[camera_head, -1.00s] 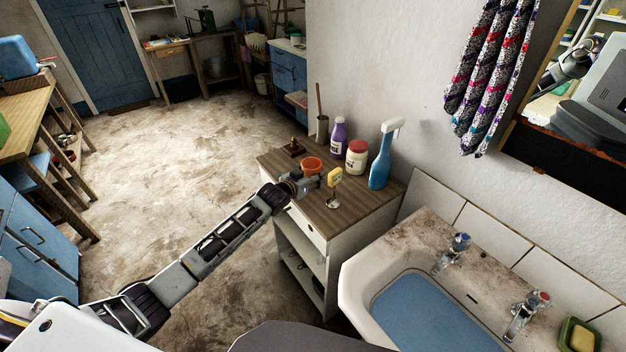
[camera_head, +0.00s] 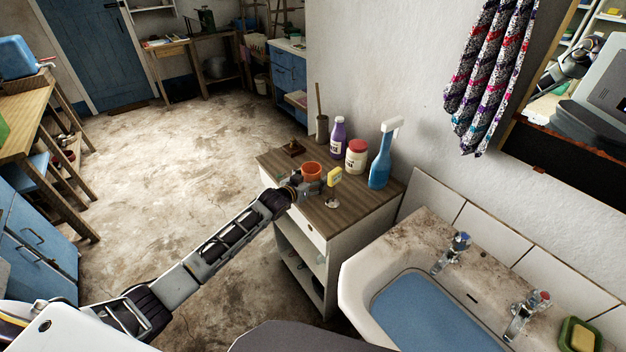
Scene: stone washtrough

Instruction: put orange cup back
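The orange cup (camera_head: 312,171) is on or just above the wooden top of the small cabinet (camera_head: 350,205), near its left side. My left gripper (camera_head: 308,187) is right in front of the cup, at the near left edge of the top, and overlaps the cup's lower part. The fingers are small and dark here, so I cannot tell whether they are open or shut, or whether they touch the cup. My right gripper does not show directly.
A yellow item (camera_head: 334,177) on a small stand is just right of my gripper. Behind are a purple bottle (camera_head: 338,138), a red-lidded jar (camera_head: 356,157) and a blue spray bottle (camera_head: 381,165). The sink (camera_head: 360,285) is at the front right.

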